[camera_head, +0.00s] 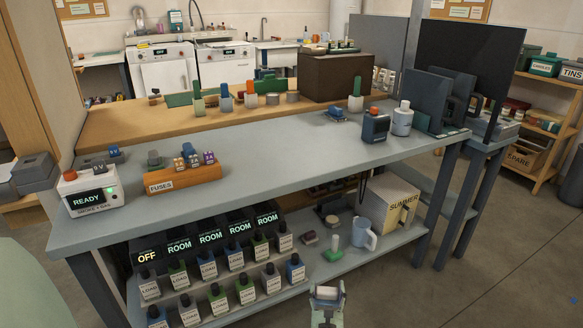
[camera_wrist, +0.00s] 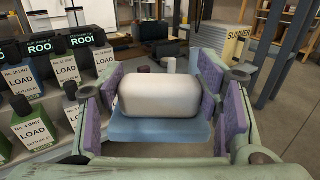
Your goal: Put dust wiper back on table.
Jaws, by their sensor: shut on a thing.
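The dust wiper (camera_wrist: 160,95) has a rounded white body over a flat blue pad. It sits between the purple-padded fingers of my gripper (camera_wrist: 164,88), which is shut on it. In the head view my gripper (camera_head: 326,298) is at the bottom centre with the pale wiper (camera_head: 327,291) in it. It is in front of the grey table (camera_head: 290,140) and appears lower than its top. The wiper hides part of the view beyond it in the wrist view.
On top are a FUSES block (camera_head: 183,179), a READY device (camera_head: 91,190) and a dark blue device (camera_head: 376,127). The tabletop's middle is clear.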

